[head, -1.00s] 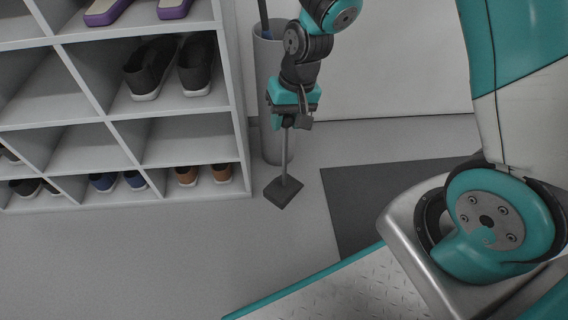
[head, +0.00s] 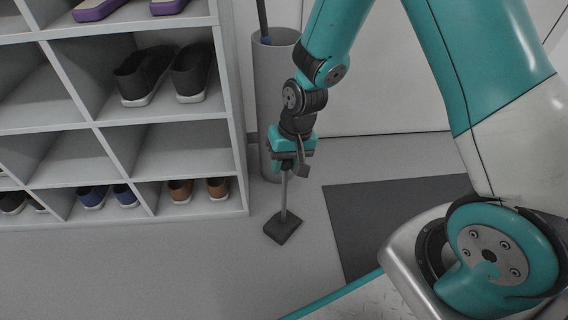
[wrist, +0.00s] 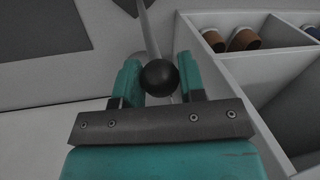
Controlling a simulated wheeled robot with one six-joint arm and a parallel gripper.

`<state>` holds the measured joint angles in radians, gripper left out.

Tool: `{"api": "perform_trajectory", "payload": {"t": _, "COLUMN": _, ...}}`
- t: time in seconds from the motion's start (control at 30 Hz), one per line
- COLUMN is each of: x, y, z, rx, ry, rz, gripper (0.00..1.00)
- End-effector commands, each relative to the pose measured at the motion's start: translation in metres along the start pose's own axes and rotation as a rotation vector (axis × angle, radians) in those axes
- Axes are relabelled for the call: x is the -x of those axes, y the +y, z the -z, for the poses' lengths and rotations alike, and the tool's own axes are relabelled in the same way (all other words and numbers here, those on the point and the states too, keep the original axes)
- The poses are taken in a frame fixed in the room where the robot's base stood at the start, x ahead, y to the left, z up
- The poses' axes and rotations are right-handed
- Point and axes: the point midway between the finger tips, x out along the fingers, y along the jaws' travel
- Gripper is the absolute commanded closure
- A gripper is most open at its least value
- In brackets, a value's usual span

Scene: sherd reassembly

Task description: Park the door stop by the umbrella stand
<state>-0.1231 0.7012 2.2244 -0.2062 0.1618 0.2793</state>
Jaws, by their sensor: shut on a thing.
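The door stop has a dark wedge-shaped base (head: 283,227) and a thin upright grey rod, with a dark ball knob (wrist: 159,77) at its top. My gripper (head: 287,165) is shut on the rod just below the knob; the wrist view shows a teal finger on each side. The base is at or close to the floor in front of the umbrella stand; I cannot tell if it touches. The umbrella stand (head: 270,100) is a tall grey cylinder with an umbrella (head: 263,20) in it. It stands behind my gripper, which hides part of its right side.
A grey shoe rack (head: 244,150) with several pairs of shoes stands at the left, close to the umbrella stand. A dark mat (head: 385,215) lies on the floor at the right. The floor (head: 170,270) in front of the rack is clear.

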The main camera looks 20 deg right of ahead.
Motion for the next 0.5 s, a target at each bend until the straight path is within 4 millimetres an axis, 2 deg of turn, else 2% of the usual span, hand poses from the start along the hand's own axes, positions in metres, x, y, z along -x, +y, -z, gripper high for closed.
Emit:
{"api": "perform_trajectory", "payload": {"t": 0.2, "x": -0.0035, "y": 0.0005, "z": 0.0003, "rx": 0.0, "ry": 0.001, "rz": 0.001, "gripper": 1.0}}
{"api": "perform_trajectory", "payload": {"t": 0.23, "x": -0.0043, "y": 0.0008, "z": -0.0001, "rx": 0.0, "ry": 0.0, "rz": 0.0, "gripper": 0.6}}
{"api": "perform_trajectory", "payload": {"t": 0.3, "x": -0.0038, "y": 0.0007, "z": -0.0001, "rx": 0.0, "ry": 0.0, "rz": 0.0, "gripper": 0.44}}
{"api": "perform_trajectory", "payload": {"t": 0.33, "x": -0.0038, "y": 0.0007, "z": -0.0001, "rx": 0.0, "ry": 0.0, "rz": 0.0, "gripper": 0.37}}
{"api": "perform_trajectory", "payload": {"t": 0.5, "x": -0.0037, "y": 0.0007, "z": -0.0001, "rx": 0.0, "ry": -0.001, "rz": 0.0, "gripper": 0.37}}
